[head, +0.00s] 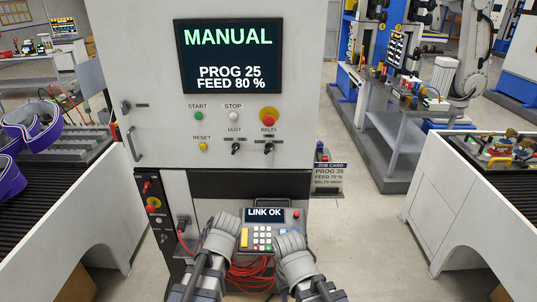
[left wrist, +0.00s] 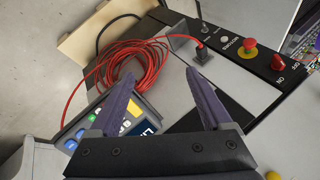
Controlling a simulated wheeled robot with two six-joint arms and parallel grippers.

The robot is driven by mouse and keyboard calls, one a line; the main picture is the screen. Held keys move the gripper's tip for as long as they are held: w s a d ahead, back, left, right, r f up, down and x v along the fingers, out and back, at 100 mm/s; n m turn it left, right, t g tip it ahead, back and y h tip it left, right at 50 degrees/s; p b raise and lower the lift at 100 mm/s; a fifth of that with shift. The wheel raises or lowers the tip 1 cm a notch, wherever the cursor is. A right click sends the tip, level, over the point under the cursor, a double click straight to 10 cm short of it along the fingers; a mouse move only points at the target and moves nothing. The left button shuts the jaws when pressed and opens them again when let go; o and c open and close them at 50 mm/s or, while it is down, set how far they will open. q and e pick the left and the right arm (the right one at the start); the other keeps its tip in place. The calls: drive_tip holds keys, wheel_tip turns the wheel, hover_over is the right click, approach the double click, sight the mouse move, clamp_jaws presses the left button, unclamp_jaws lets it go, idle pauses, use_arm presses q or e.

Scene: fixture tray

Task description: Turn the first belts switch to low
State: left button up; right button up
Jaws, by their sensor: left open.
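The belts switch (head: 268,148) is a small black knob under the label BELTS on the grey cabinet front, below a red mushroom button. Its exact setting is too small to tell. A similar dust switch (head: 236,148) sits to its left. In the left wrist view my left gripper (left wrist: 160,78) is open and empty, above a coiled red cable and the handheld pendant. In the head view both my arms reach in low, beside the pendant, well below the switches. My right gripper (head: 290,240) is near the pendant's right side; its fingers cannot be made out.
The screen (head: 229,56) reads MANUAL, PROG 25, FEED 80 %. A job card (head: 329,178) reads PROG 25, FEED 70 %, BELTS HIGH. The pendant (head: 262,236) shows LINK OK. Red cable (left wrist: 125,65) lies coiled nearby. Conveyors flank the cabinet; the space before the switches is clear.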

use_arm(q)
drive_tip(key=w+r+m+t+y, duration=0.2)
drive_tip(key=w+r+m+t, duration=0.25)
drive_tip(key=w, duration=0.25)
drive_tip(key=m+t+h, duration=0.6)
drive_tip(key=m+t, duration=0.3)
drive_tip(key=m, duration=0.9)
approach(268, 151)
drive_tip(key=w, duration=0.2)
drive_tip(key=shift+n+g, duration=0.25)
drive_tip(key=shift+w+r, duration=0.15)
drive_tip(key=shift+w, duration=1.7)
drive_tip(key=shift+w+r, duration=0.1)
drive_tip(key=shift+w, duration=1.8)
drive_tip(key=shift+s, duration=0.1)
drive_tip(key=shift+c, duration=0.5)
clamp_jaws()
